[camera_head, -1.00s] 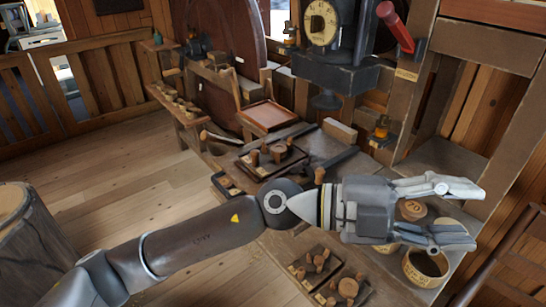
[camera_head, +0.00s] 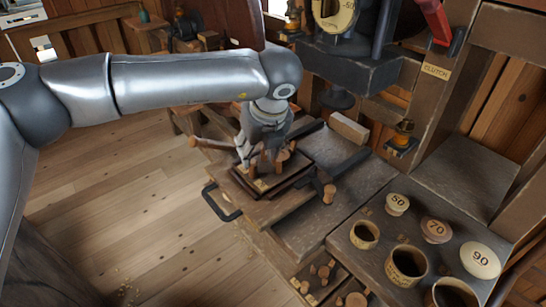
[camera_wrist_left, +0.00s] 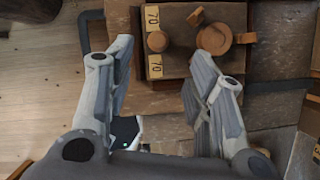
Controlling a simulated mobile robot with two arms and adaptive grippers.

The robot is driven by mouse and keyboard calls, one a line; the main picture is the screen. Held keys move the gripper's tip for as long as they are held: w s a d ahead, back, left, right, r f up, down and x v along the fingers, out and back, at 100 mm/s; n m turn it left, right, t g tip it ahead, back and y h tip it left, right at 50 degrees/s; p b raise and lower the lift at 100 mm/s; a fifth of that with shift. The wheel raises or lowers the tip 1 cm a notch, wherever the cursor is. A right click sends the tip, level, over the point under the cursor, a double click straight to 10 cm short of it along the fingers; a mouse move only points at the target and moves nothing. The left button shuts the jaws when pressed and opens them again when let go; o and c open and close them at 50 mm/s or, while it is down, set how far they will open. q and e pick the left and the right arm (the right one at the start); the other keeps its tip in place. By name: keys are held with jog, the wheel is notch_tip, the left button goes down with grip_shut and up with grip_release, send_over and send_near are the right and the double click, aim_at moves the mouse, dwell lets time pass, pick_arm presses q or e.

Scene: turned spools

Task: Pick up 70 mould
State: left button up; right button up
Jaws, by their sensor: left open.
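A dark tray (camera_head: 293,186) stands on the bench under my left gripper. In the left wrist view, a mould block with yellow "70" labels (camera_wrist_left: 153,66) lies on it, bearing a round wooden peg (camera_wrist_left: 157,41), a small peg (camera_wrist_left: 195,17) and a larger turned piece (camera_wrist_left: 214,39). My left gripper (camera_head: 262,168) points down over it, open and empty; its fingers also show in the left wrist view (camera_wrist_left: 160,54), one to each side of the labelled edge. In the head view the gripper hides part of the block. My right gripper is out of view.
Lids marked 50 (camera_head: 397,203), 70 (camera_head: 436,230) and 90 (camera_head: 480,260) lie on the right bench near several open cups (camera_head: 406,266). A tray of small wooden pieces (camera_head: 322,279) sits at the front. A black handle (camera_head: 221,205) sticks out at the left edge.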

aim_at(253, 162)
pick_arm(q)
jog(key=x, duration=0.2)
jog(key=shift+s+f+p, duration=0.1)
jog(key=shift+f+p, duration=0.25)
jog(key=shift+f, duration=0.15)
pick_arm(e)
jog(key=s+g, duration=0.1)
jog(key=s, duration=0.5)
pick_arm(q)
jog(key=shift+w+a+f, duration=0.1)
jog(key=shift+w+f, duration=0.15)
jog(key=f+p, duration=0.1)
jog(key=w+a+f+p, duration=0.1)
jog(key=shift+w+f+p, duration=0.1)
jog(key=shift+w+p, duration=0.15)
jog(key=shift+p, duration=0.05)
jog(key=shift+x, duration=1)
jog(key=shift+w+f, duration=0.1)
jog(key=shift+f, duration=0.1)
jog(key=shift+d, duration=0.1)
jog(key=shift+c, duration=1.1)
jog(key=c, duration=0.7)
jog(key=shift+r, duration=0.1)
grip_shut()
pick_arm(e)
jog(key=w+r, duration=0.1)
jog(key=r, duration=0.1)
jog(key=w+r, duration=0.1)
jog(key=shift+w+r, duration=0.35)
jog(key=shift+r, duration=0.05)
